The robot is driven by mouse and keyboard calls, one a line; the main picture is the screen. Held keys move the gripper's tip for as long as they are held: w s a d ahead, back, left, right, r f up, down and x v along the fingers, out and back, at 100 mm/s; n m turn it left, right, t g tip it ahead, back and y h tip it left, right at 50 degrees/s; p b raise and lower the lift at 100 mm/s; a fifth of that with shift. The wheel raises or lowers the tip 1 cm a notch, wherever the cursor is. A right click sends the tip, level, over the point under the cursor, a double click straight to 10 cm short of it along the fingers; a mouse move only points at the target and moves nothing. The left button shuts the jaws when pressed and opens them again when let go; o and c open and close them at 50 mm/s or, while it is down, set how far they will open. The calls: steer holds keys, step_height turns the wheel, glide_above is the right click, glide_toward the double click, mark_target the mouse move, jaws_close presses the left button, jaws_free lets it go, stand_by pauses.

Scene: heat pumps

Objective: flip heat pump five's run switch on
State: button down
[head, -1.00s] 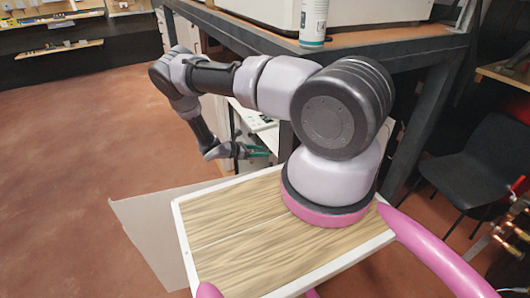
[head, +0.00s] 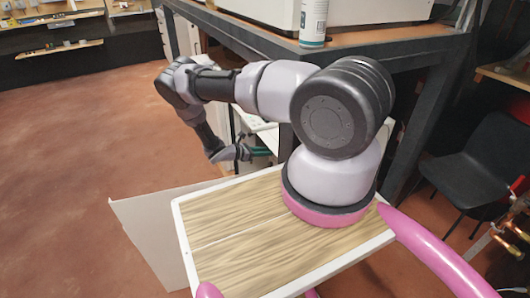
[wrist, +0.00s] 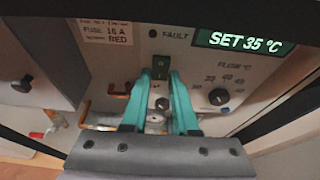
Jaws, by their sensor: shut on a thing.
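In the wrist view the heat pump's pale control panel (wrist: 125,62) fills the upper part. My gripper (wrist: 161,76) has two teal fingers, seen against the panel on either side of a small metal run switch (wrist: 160,90). The fingers are shut on the switch, and its lever is largely hidden between them, so I cannot tell its position. No number five shows on the panel. In the head view my gripper (head: 258,152) is low beside the dark bench frame, and the panel is hidden there.
A dark cover (wrist: 40,55) juts out at left. A dark bench (head: 400,50) stands close to my arm.

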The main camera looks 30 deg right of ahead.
steer(key=shift+f+h, duration=0.3)
steer(key=shift+h, duration=0.8)
steer(key=c, duration=0.7)
jaws_free()
steer(key=shift+a, duration=0.1)
steer(key=a, duration=0.3)
steer(key=a+r, duration=0.1)
steer(key=a, duration=0.6)
steer(key=shift+s+a+r, duration=0.15)
steer(key=shift+a+r, duration=0.05)
steer(key=shift+a, duration=0.05)
